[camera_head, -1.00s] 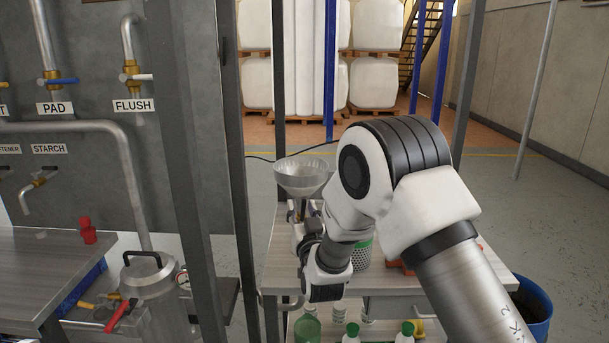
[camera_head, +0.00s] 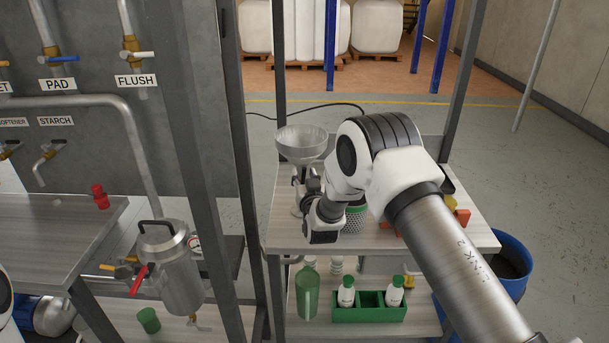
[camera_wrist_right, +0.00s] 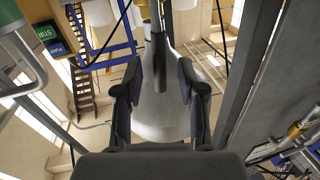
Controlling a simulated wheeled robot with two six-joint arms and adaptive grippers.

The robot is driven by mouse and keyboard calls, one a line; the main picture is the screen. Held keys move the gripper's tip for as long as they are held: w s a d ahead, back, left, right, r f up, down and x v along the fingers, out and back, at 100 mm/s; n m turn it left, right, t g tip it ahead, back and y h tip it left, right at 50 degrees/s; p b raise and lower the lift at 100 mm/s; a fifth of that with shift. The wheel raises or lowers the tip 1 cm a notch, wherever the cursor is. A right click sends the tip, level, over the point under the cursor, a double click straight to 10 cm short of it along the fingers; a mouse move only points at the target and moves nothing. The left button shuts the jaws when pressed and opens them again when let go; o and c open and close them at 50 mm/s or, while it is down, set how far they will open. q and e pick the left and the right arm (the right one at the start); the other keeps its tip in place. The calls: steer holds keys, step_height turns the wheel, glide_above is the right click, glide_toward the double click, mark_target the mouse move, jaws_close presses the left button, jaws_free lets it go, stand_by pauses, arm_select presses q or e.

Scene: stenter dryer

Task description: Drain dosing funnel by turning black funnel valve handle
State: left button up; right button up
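The grey metal dosing funnel (camera_head: 302,142) stands upright over the right-hand table in the head view. In the right wrist view its pale underside (camera_wrist_right: 158,118) fills the middle, seen from below. A dark bar that looks like the black valve handle (camera_wrist_right: 156,62) lies in front of it. My right gripper (camera_wrist_right: 158,75) is open, with one finger on each side of this bar and visible gaps. In the head view my right wrist covers most of the gripper and the valve below the funnel. My left gripper is out of view.
The table (camera_head: 395,235) also holds a perforated container (camera_head: 355,218) and orange items. A green crate (camera_head: 370,313) with bottles sits on the lower shelf. A dark frame post (camera_head: 246,200) stands left of the funnel. A blue barrel (camera_head: 515,265) is at right.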

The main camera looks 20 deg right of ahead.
jaws_close()
steer(key=s+d+f+m+h+b, duration=0.1)
steer(key=d+f+m+b, duration=0.1)
steer(key=m+b, duration=0.3)
steer(key=s+d+f+m+h+b, duration=0.1)
steer(key=d+f+m+b, duration=0.1)
steer(key=m+b, duration=0.4)
steer(key=s+d+f+m+t+h+b, duration=0.1)
steer(key=m+b, duration=0.5)
steer(key=b, duration=0.7)
steer(key=shift+d+f+h, duration=0.15)
steer(key=shift+d+f, duration=0.15)
steer(key=shift+f, duration=0.4)
steer(key=shift+d+f+h, duration=0.15)
steer(key=shift+d+f, duration=0.1)
steer(key=shift+f, duration=0.45)
steer(key=shift+f+m+h+b, duration=0.15)
steer(key=shift+m+h+b, duration=0.15)
steer(key=shift+m+b, duration=0.6)
jaws_free()
